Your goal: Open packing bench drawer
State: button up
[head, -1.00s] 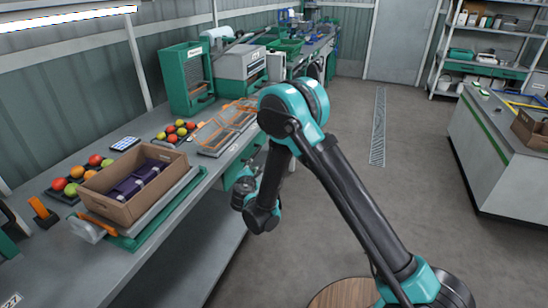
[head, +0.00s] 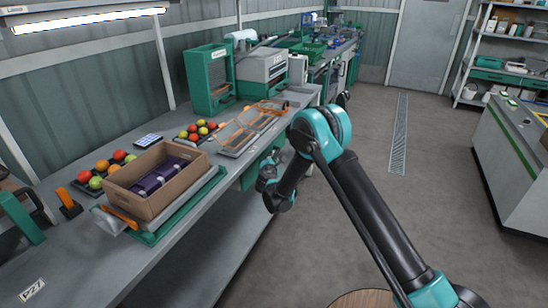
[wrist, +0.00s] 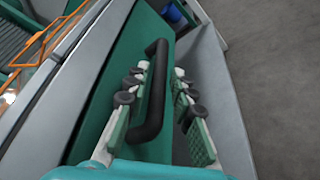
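The packing bench drawer (wrist: 108,122) has a green front and a black bar handle (wrist: 154,95), seen close up in the wrist view. My gripper (wrist: 160,72) is open, with one finger on each side of the handle. The left finger is close to the bar, and a gap shows between the bar and the right finger. Whether either finger touches it I cannot tell. In the head view the packing bench (head: 190,240) runs along the left wall, and my gripper is at its front edge, mostly hidden by my wrist.
On the bench stand a cardboard box (head: 150,190) with dark packs, trays of tomatoes (head: 198,130), orange-framed trays (head: 245,130) and a green machine (head: 210,80). The floor (head: 375,215) right of my arm is clear. A grey counter (head: 515,150) stands further right.

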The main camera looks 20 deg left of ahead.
jog(key=shift+x, duration=1.4)
grip_shut()
